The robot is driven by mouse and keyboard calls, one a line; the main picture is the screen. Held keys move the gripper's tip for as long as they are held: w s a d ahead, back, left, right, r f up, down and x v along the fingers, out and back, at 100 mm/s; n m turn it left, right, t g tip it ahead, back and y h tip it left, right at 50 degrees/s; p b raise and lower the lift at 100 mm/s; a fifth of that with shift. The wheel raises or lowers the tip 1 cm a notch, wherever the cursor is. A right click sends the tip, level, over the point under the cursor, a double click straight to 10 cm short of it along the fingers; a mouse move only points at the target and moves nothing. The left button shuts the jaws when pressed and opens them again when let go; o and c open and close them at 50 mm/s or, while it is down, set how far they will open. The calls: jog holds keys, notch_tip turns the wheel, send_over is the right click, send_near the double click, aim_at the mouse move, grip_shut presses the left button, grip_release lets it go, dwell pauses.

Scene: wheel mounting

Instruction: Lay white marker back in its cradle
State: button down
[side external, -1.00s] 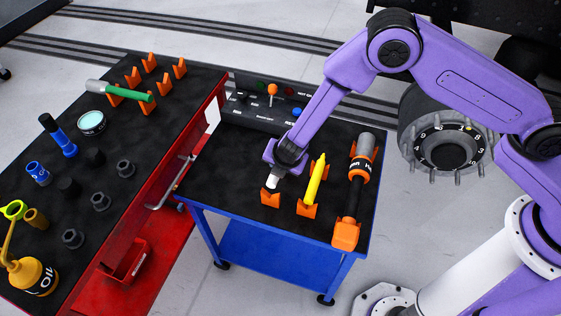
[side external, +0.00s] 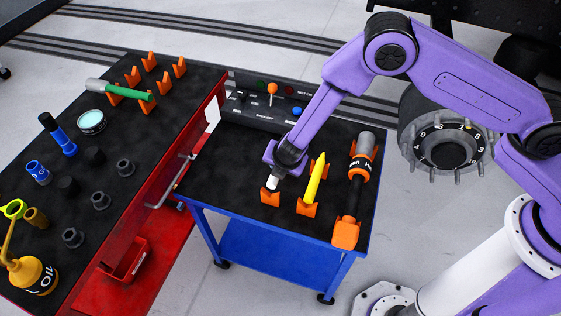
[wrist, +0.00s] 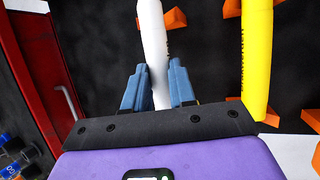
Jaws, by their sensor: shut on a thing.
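The white marker (wrist: 153,45) is between the two blue fingers of my gripper (wrist: 157,88) in the wrist view. Its white end (side external: 273,183) shows just above the front orange cradle piece (side external: 270,198) in the side view. In the wrist view the marker runs past an orange holder (wrist: 175,20) at the top. My gripper (side external: 278,172) is shut on the marker, low over the blue cart. The arm hides most of the marker in the side view. I cannot tell whether the marker touches the cradle.
A yellow marker (side external: 316,182) lies in orange holders just right of my gripper. A black and orange tool (side external: 357,185) lies farther right. A control box (side external: 262,106) stands at the cart's back. The cart top (side external: 215,165) is clear on the left.

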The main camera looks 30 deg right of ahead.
jog(key=shift+f, duration=0.45)
jog(key=shift+f, duration=0.6)
jog(key=c, duration=0.8)
grip_release()
jog(key=shift+c, duration=0.2)
jog(key=v, duration=1.7)
jog(key=shift+r, duration=0.25)
